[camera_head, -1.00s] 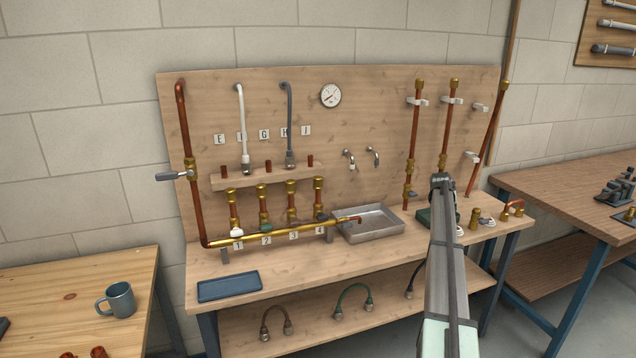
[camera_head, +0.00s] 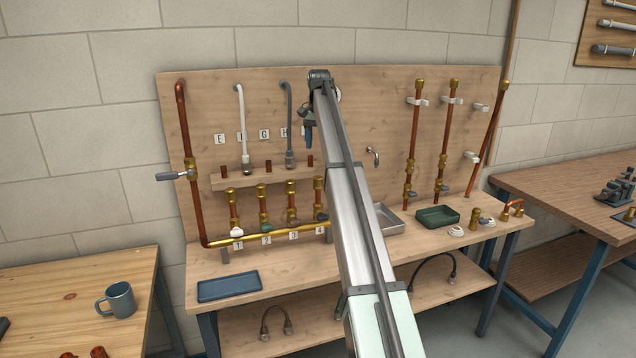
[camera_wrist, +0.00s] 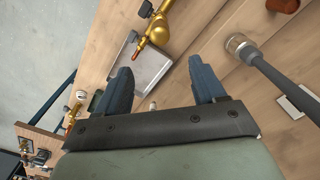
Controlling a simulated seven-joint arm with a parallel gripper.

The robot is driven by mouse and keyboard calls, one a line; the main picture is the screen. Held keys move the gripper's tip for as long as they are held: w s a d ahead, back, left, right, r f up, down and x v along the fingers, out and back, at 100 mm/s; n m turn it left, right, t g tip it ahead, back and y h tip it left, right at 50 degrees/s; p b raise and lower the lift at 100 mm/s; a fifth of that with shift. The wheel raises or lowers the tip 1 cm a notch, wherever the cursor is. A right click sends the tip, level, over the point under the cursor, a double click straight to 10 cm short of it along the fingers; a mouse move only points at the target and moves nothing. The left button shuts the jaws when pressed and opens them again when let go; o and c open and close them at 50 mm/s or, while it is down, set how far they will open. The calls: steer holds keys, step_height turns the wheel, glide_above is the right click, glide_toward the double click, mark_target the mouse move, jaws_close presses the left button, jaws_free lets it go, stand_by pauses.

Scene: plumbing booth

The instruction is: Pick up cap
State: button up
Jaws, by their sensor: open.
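I cannot tell for certain which piece is the cap.
A grey hose (camera_wrist: 265,67) with a metal end is close right of the fingers in the wrist view. The brass manifold (camera_head: 270,237), a metal tray (camera_head: 391,222), a green tray (camera_head: 438,216) and a blue tray (camera_head: 229,286) are on the bench. My arm hides the panel's middle.

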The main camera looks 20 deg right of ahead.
mark_target(318, 176)
step_height(318, 176, down, 8)
steer(key=shift+f, duration=0.25)
steer(key=f, duration=0.4)
steer(key=shift+s+a, duration=0.25)
steer(key=shift+a, duration=0.05)
steer(key=shift+f, duration=0.55)
steer(key=c, duration=1.1)
steer(key=shift+r, duration=0.1)
steer(key=shift+r, duration=7.15)
